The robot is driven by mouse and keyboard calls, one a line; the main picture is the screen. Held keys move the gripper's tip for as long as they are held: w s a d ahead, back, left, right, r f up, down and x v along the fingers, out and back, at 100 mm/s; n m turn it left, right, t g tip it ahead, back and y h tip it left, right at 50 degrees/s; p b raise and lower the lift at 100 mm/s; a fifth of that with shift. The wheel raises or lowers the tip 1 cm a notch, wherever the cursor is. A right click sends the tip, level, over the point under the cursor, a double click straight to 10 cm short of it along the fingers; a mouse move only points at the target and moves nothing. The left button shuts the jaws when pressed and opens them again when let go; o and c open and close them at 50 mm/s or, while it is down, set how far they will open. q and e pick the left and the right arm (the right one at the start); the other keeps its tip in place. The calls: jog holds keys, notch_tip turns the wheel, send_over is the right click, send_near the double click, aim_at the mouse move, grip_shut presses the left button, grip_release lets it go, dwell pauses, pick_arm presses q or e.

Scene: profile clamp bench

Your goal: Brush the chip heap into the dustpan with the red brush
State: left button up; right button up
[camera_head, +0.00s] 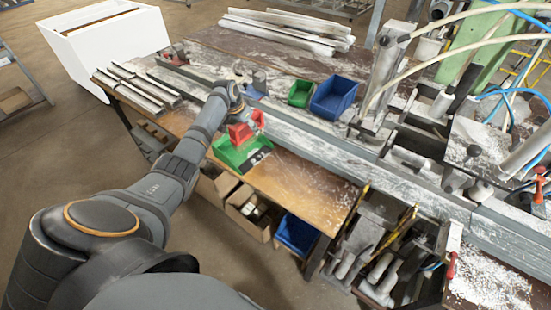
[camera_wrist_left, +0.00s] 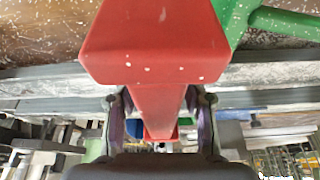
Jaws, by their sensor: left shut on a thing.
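My left gripper (camera_head: 238,112) is shut on the red brush (camera_head: 243,131), over the wooden bench edge. The left wrist view shows the brush (camera_wrist_left: 155,45) large, with its handle between the fingers (camera_wrist_left: 155,108). The green dustpan (camera_head: 232,155) lies on the bench directly below the brush; part of it is hidden by the brush and arm. Its green edge also shows in the left wrist view (camera_wrist_left: 285,22). I cannot tell whether brush and dustpan touch. White chips dust the wood near it, but no clear heap can be made out there. My right gripper is out of view.
A long metal profile (camera_head: 310,148) runs along the bench behind the dustpan. A green bin (camera_head: 300,93) and a blue bin (camera_head: 334,97) stand behind it. Clamps (camera_head: 388,65) and hoses stand at right. Many chips (camera_head: 490,285) lie at lower right. Bare wood (camera_head: 310,185) is right of the dustpan.

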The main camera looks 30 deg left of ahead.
aim_at(252, 137)
pick_arm(q)
notch_tip(252, 137, down, 5)
jog(key=b, duration=0.5)
jog(key=shift+f, duration=0.1)
jog(key=shift+d+p, duration=0.35)
jog(key=shift+p, duration=0.05)
jog(key=d+p, duration=0.1)
jog(key=d, duration=0.2)
jog(key=s+d+p, duration=0.1)
jog(key=d, duration=0.2)
jog(key=d+p, duration=0.1)
jog(key=d, duration=0.3)
jog(key=shift+s+f, duration=0.15)
jog(key=shift+s, duration=0.05)
jog(key=shift+w+a+f+b, duration=0.15)
jog(key=shift+w+f+b, duration=0.25)
jog(key=shift+f, duration=0.3)
jog(key=shift+w+f, duration=0.1)
jog(key=shift+f, duration=0.15)
jog(key=shift+f, duration=0.55)
